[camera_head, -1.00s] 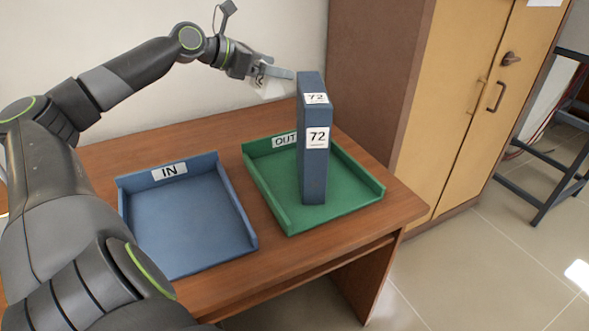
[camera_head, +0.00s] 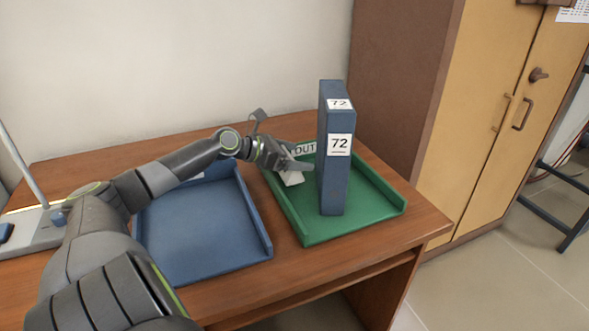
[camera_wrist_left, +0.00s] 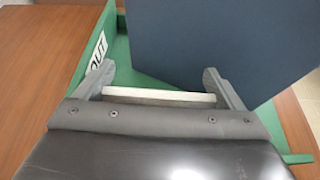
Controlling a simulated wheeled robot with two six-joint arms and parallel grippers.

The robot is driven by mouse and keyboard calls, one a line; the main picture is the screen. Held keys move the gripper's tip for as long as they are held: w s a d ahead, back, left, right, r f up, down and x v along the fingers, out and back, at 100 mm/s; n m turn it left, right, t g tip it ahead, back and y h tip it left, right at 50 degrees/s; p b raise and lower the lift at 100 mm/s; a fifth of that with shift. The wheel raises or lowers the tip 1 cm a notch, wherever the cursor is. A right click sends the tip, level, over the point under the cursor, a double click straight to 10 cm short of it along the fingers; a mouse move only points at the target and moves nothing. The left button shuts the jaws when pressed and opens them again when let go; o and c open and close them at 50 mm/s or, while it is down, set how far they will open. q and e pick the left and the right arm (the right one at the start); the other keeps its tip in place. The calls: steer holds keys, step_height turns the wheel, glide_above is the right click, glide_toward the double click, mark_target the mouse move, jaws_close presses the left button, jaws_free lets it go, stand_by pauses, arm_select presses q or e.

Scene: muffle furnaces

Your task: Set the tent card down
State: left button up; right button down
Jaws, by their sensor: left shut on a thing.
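The tent card, a small white piece, shows in the head view (camera_head: 292,179) below my left gripper (camera_head: 297,166). In the left wrist view the card (camera_wrist_left: 158,97) spans between the two grey fingers of the left gripper (camera_wrist_left: 157,76), which is shut on it. The gripper is over the left back part of the green OUT tray (camera_head: 318,238), just left of the upright blue binder marked 72 (camera_head: 337,180). I cannot tell whether the card touches the tray. My right gripper is not in view.
The blue IN tray (camera_head: 205,235) stands left of the green tray on the wooden desk (camera_head: 75,150), with my left arm across it. A grey lamp base (camera_head: 30,232) is at the far left. A cabinet (camera_head: 480,130) stands right of the desk.

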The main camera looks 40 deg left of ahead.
arm_select(q)
step_height(320, 180, down, 4)
steer(key=shift+r+b, duration=0.15)
steer(key=shift+b, duration=0.2)
steer(key=shift+r, duration=0.1)
steer(key=o, duration=0.7)
